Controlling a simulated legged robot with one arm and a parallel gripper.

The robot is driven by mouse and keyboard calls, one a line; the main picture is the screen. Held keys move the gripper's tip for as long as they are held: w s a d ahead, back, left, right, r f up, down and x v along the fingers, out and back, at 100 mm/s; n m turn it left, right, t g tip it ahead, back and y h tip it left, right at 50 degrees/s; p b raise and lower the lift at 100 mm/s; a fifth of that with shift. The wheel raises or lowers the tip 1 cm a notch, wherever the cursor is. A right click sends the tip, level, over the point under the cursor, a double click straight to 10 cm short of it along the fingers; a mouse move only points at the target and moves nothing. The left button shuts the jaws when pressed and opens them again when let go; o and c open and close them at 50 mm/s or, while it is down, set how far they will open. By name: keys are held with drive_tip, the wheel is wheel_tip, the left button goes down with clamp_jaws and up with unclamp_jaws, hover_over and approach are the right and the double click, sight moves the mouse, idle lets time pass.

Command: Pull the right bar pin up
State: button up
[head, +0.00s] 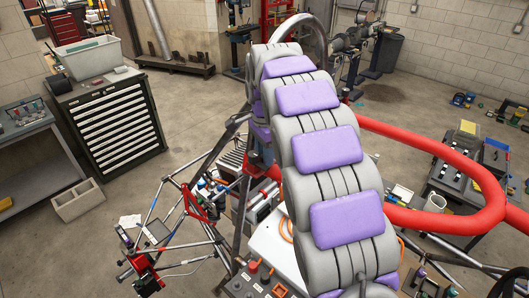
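A thick red tube bar (425,143) runs from behind a large grey and purple segmented body out to the right. It bends round at the right edge and comes back lower down. I cannot make out a pin on it; any pin is hidden or too small to tell. The grey and purple body, which looks like my arm, rises from the bottom, bends over at the top and covers the middle of the view. I cannot make out my gripper or its fingers.
A grey tube frame (172,238) with red clamps stands at lower left. A control box with buttons (250,280) is at bottom centre. A drawer cabinet (112,122) and a workbench (38,155) stand at left. Open concrete floor (195,110) lies between.

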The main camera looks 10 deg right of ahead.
drive_tip(key=shift+a, duration=0.1)
clamp_jaws()
wheel_tip(320, 180, up, 4)
drive_tip(key=shift+f+p, duration=0.1)
drive_tip(key=shift+p, duration=0.7)
drive_tip(key=shift+o, duration=2.2)
unclamp_jaws()
drive_tip(key=shift+a+f, duration=0.1)
wheel_tip(320, 180, up, 17)
drive_tip(key=p, duration=1)
